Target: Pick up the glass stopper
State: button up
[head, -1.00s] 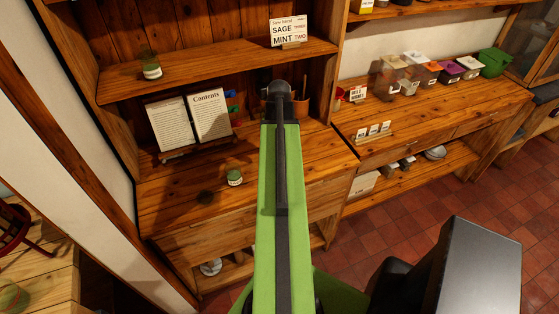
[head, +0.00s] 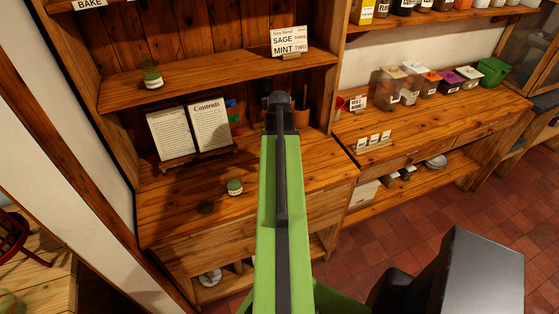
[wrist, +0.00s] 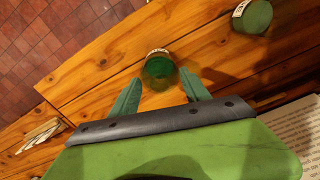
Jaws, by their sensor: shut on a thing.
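My gripper (wrist: 160,75) shows in the wrist view as two green fingers over the wooden counter, closed on a round, dark green glass thing (wrist: 160,70), which I take as the glass stopper. A pale band marks its upper edge in the picture. Its underside is hidden, so I cannot tell whether it touches the counter. In the head view my arm hides the gripper and what it holds.
A labelled green jar (wrist: 253,15) stands nearby on the counter; a labelled jar (head: 235,187) also shows in the head view. An open book (head: 190,130) leans behind. Another jar (head: 152,75) and a Sage Mint sign (head: 290,42) stand on the shelf above.

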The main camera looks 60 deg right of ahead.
notch_tip(320, 180, up, 4)
jog(key=p, duration=0.4)
jog(key=shift+r, duration=0.25)
jog(key=s+r+p, duration=1.1)
jog(key=shift+s+a+r+p, duration=0.25)
jog(key=shift+s+p, duration=0.05)
jog(key=shift+p, duration=0.1)
